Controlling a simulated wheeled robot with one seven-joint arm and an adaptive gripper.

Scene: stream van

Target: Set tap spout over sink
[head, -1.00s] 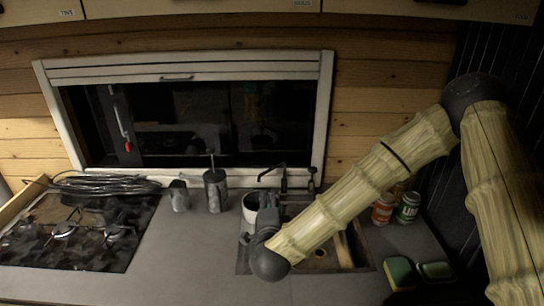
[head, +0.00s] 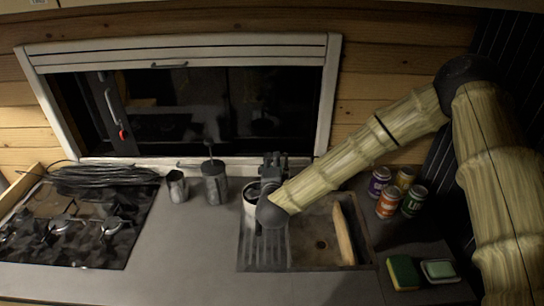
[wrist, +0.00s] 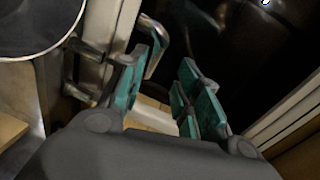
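The sink (head: 305,258) is set in the grey counter, with a ribbed drainer on its left and a round drain in its basin. My gripper (head: 273,160) is behind the sink, just above the pale pot, and hides the tap in the head view. In the wrist view my gripper (wrist: 172,95) is open, its teal-padded fingers apart. A shiny curved metal tube (wrist: 155,42), which looks like the tap spout, shows beyond the left finger. I cannot tell whether they touch. Nothing is clearly held.
A pale pot (head: 249,212) stands on the drainer, and a wooden board (head: 343,236) leans in the sink. Several cans (head: 388,202) stand to the right, near a sponge (head: 402,272) and soap dish (head: 440,271). The window (head: 190,105) is close behind.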

